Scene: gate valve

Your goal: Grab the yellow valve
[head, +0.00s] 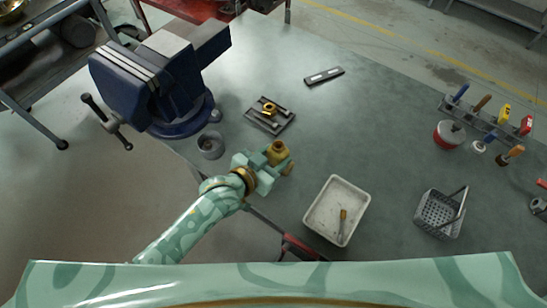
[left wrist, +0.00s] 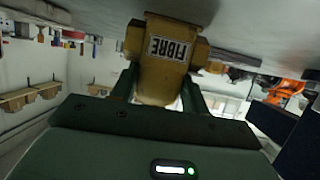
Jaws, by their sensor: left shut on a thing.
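The yellow valve (head: 278,152) is a brass-yellow body near the left front edge of the grey workbench. My left gripper (head: 268,161) is shut on it, with the fingers at either side of the body. In the left wrist view the valve (left wrist: 165,62) sits between the fingers (left wrist: 160,85), and a white label on it reads FIBRE. The gripper hides part of the valve in the head view, and I cannot tell whether it touches the bench. My right gripper is not in view.
A dark plate (head: 270,122) with a small yellow part (head: 268,107) lies behind the valve. A grey cup (head: 211,145) and a blue vise (head: 160,80) stand left. A white tray (head: 337,181) and a grey basket (head: 440,213) are right. The bench middle is clear.

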